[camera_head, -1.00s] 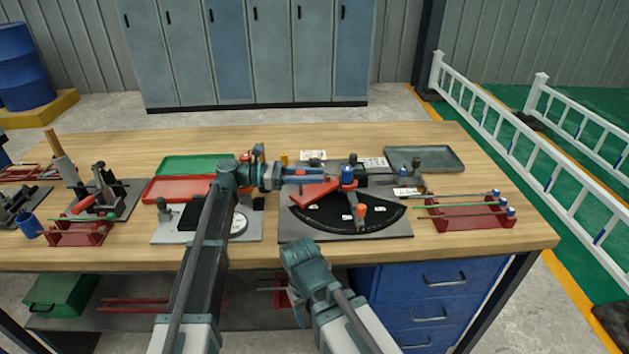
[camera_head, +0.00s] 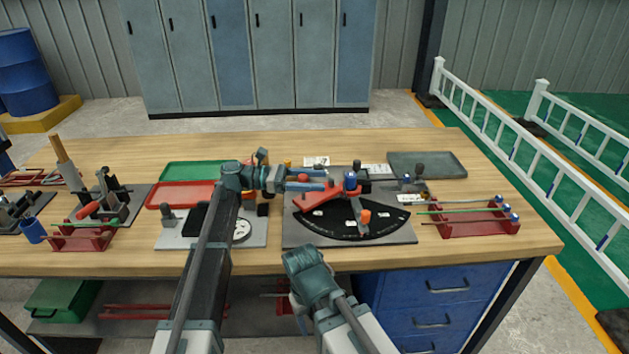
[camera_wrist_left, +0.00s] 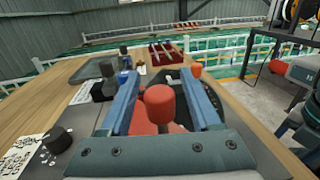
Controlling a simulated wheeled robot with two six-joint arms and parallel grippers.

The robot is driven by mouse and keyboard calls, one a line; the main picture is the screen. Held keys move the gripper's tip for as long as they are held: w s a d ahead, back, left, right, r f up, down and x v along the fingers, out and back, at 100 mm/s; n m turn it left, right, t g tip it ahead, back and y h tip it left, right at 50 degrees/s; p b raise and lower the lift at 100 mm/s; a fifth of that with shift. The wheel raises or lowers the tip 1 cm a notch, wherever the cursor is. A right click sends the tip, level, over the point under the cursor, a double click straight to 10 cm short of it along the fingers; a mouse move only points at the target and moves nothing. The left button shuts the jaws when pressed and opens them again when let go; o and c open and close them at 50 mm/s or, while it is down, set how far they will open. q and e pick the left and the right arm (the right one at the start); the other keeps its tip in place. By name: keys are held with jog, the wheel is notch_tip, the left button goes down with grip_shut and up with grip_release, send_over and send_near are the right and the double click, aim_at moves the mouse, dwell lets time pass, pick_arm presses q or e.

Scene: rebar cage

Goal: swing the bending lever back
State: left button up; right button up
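The bending station has a grey base plate (camera_head: 400,232) with a black fan-shaped dial (camera_head: 330,225). The red bending lever (camera_head: 322,197) lies over the dial's upper left part, beside a blue-topped post (camera_head: 350,182). An orange knob (camera_head: 365,216) stands towards the dial's front. My left gripper (camera_head: 326,180) reaches over the lever from the left. In the left wrist view its blue fingers (camera_wrist_left: 163,88) are apart, with a red-capped post (camera_wrist_left: 160,103) between them and gaps on both sides. My right gripper (camera_head: 303,262) is in front of the table; its fingers cannot be made out.
A plate with a white disc (camera_head: 241,226) is left of the station. Red (camera_head: 180,195) and green (camera_head: 195,171) trays lie behind it. A red rod rack (camera_head: 478,222) stands at right, and a grey tray (camera_head: 428,164) at the back right. Bare wood runs along the front edge.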

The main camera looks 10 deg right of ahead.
pick_arm(q)
jog(key=v, duration=1.3)
jog(key=shift+a, duration=0.4)
jog(key=shift+w, duration=0.15)
